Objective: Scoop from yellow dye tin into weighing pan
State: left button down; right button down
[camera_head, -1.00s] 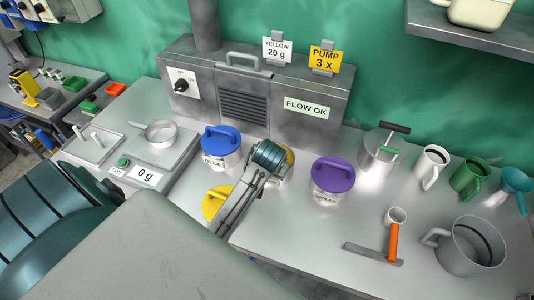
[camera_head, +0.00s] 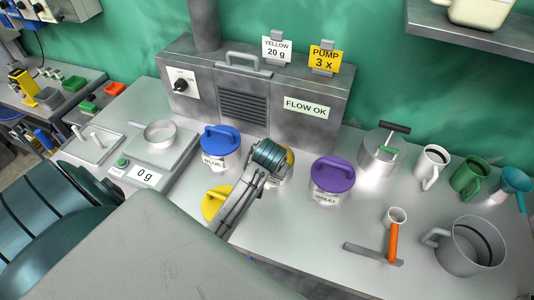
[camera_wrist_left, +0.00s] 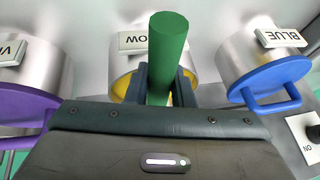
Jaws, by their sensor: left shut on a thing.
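My left gripper (camera_wrist_left: 162,85) is shut on a green handle (camera_wrist_left: 167,50), which stands up between its fingers in the left wrist view. What is below the handle is hidden. The yellow dye tin (camera_wrist_left: 120,72) is right behind the fingers, with yellow showing at its rim. In the head view my left wrist covers most of this tin (camera_head: 289,158), and the fingers are hidden. A yellow lid (camera_head: 213,204) lies in front of the tin. The weighing pan (camera_head: 160,133) sits empty-looking on the scale at left, whose display (camera_head: 146,176) reads 0 g. My right gripper is not in view.
The blue-lidded tin (camera_head: 220,146) and violet-lidded tin (camera_head: 332,180) flank the yellow tin. A metal extraction box (camera_head: 300,105) stands behind.

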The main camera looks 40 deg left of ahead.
pick_arm(q)
jog(key=shift+w+a+r+g, duration=0.1)
jog(key=shift+w+r+g, duration=0.05)
jog(key=shift+r, duration=0.25)
jog(key=shift+w+a+r+g, duration=0.1)
jog(key=shift+r+g, duration=0.05)
jog(key=shift+r, duration=0.25)
jog(key=shift+r+p, duration=0.3)
jog(key=shift+r, duration=1.65)
jog(key=shift+s+d, duration=0.1)
jog(key=shift+s, duration=0.05)
